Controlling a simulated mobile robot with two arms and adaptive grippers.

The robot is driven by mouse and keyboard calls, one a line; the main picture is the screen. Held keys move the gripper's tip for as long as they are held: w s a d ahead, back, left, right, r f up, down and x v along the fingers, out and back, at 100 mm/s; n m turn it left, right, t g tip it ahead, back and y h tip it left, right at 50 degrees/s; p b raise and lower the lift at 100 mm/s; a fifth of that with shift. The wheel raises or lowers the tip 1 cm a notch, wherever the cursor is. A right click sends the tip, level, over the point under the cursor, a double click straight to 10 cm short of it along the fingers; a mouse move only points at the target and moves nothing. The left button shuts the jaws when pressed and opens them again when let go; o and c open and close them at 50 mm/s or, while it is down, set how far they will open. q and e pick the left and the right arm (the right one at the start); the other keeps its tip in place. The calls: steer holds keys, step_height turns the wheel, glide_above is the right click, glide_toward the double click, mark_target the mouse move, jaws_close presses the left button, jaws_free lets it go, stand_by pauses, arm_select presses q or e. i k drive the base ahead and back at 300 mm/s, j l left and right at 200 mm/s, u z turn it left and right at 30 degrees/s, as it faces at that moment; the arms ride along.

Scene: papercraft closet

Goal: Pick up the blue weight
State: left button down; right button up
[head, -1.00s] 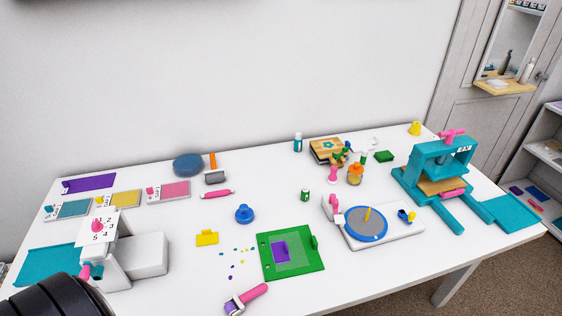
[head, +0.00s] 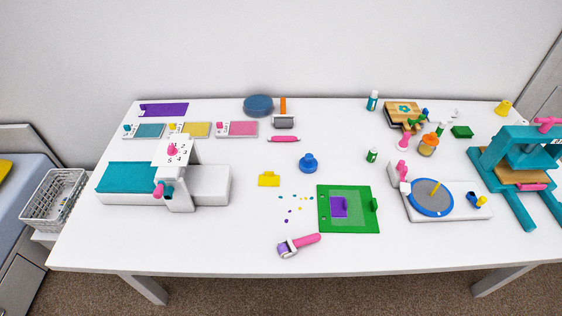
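The blue weight (head: 308,162), a small round piece with a knob on top, stands upright on the white table (head: 255,243) near its middle. It is to the right of a yellow block and above the green board in the head view. Nothing touches it. Neither of my grippers shows in the head view.
Near the weight are a yellow block (head: 269,179), a green board (head: 364,222), a pink roller (head: 284,139) and a small green bottle (head: 372,155). A white die-cutting machine (head: 208,186) stands left, a turntable device (head: 431,198) right and a teal press (head: 520,165) far right. Bare table surrounds the weight.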

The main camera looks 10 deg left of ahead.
mark_target(308, 164)
steer(key=j, duration=0.65)
steer(key=i+j+u, duration=0.1)
steer(key=j, duration=0.55)
steer(key=i+j, duration=0.1)
steer(key=j, duration=0.5)
